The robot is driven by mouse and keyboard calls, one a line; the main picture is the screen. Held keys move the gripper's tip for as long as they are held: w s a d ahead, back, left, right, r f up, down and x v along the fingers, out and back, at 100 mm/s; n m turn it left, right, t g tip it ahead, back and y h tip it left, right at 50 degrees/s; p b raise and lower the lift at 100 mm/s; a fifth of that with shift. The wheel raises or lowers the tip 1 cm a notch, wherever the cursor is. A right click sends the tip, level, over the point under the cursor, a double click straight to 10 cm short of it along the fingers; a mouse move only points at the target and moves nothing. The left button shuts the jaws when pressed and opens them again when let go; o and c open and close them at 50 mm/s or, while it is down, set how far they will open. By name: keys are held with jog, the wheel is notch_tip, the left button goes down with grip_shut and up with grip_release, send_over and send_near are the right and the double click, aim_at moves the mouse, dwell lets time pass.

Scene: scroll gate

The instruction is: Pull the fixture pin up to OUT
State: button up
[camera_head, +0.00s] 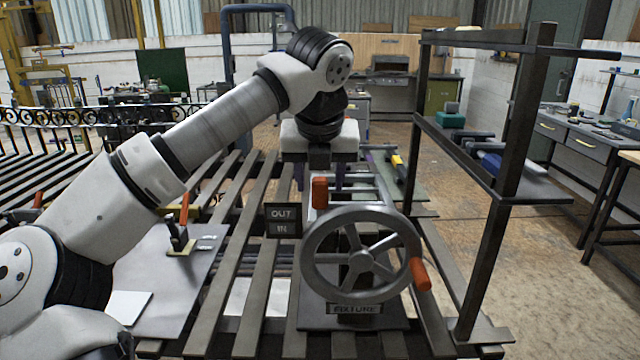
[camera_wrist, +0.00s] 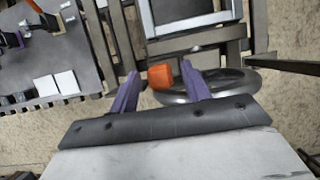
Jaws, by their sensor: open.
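The fixture pin's orange grip (camera_head: 319,192) stands upright beside a dark sign (camera_head: 283,220) reading OUT, with a smaller, unclear line below. The pin is left of the grey handwheel (camera_head: 362,254), above a plate (camera_head: 354,309) marked FIXTURE. My gripper (camera_head: 319,182) points down behind and above the orange grip, its purple fingers partly seen. In the wrist view, the orange grip (camera_wrist: 160,76) appears between the open fingertips (camera_wrist: 159,70), with a gap to the right finger and a smaller one to the left. No contact is clear. The pin's lower shaft is hidden.
The handwheel has an orange crank knob (camera_head: 420,273) at its right. A dark shelf rack (camera_head: 488,220) stands close on the right. On the left, a grey plate (camera_head: 150,262) carries a lever clamp with an orange handle (camera_head: 184,208). Slatted bars lie beneath.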

jog(key=v, duration=1.2)
jog(key=shift+r+b, duration=0.25)
jog(key=shift+b, duration=0.2)
